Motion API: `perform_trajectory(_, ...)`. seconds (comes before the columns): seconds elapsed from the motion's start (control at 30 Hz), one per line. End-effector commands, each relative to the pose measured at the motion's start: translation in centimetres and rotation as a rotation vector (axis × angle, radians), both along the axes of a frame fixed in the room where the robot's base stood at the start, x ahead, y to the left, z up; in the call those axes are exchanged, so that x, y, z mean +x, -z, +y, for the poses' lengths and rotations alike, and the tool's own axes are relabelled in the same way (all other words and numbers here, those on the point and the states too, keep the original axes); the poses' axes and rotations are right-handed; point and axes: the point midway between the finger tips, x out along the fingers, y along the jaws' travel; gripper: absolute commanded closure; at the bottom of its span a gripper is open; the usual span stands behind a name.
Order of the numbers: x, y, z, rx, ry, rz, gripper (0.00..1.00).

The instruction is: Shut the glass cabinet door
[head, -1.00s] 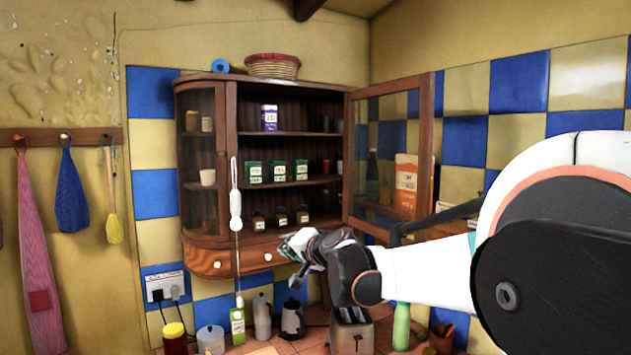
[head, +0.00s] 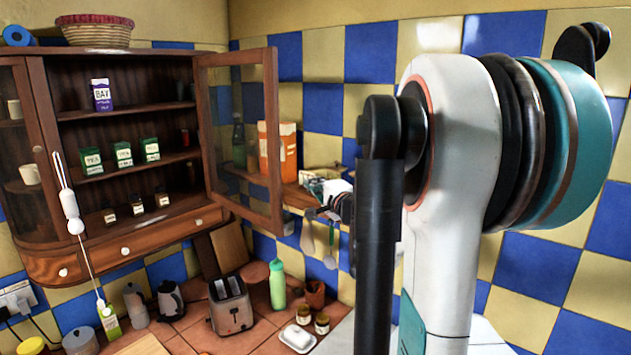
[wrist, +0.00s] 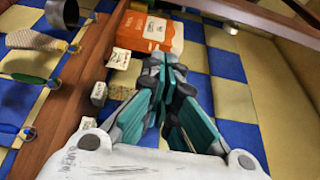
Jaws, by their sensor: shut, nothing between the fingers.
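The cabinet's glass door (head: 274,140) stands open in the head view, swung out to the right of the wooden wall cabinet (head: 128,245). It has a brown wooden frame around a clear pane. My gripper (head: 314,186) is just right of the door's free edge in the picture, at the height of its lower half. It is small there and partly lost against the shelf behind. In the wrist view, my gripper (wrist: 165,64) has its teal fingers together, with nothing between them. I cannot tell whether it touches the door.
An orange box (head: 278,152) stands on a wall shelf behind the door; it also shows beyond my fingertips in the wrist view (wrist: 145,32). Utensils hang below the shelf. A toaster (head: 230,310), green bottle (head: 277,285) and jars stand on the counter. My arm covers the right side.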

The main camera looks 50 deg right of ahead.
Motion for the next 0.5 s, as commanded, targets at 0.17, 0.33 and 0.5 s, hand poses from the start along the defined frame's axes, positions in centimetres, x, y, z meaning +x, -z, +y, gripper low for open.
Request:
perform_trajectory(0.17,3.4,-0.2,-1.1,-0.001,-0.002,0.000,1.00)
perform_trajectory(0.33,6.5,-0.2,-2.2,-0.001,-0.002,0.001,1.00)
perform_trajectory(0.5,7.4,-0.2,-0.6,-0.001,-0.003,0.001,1.00)
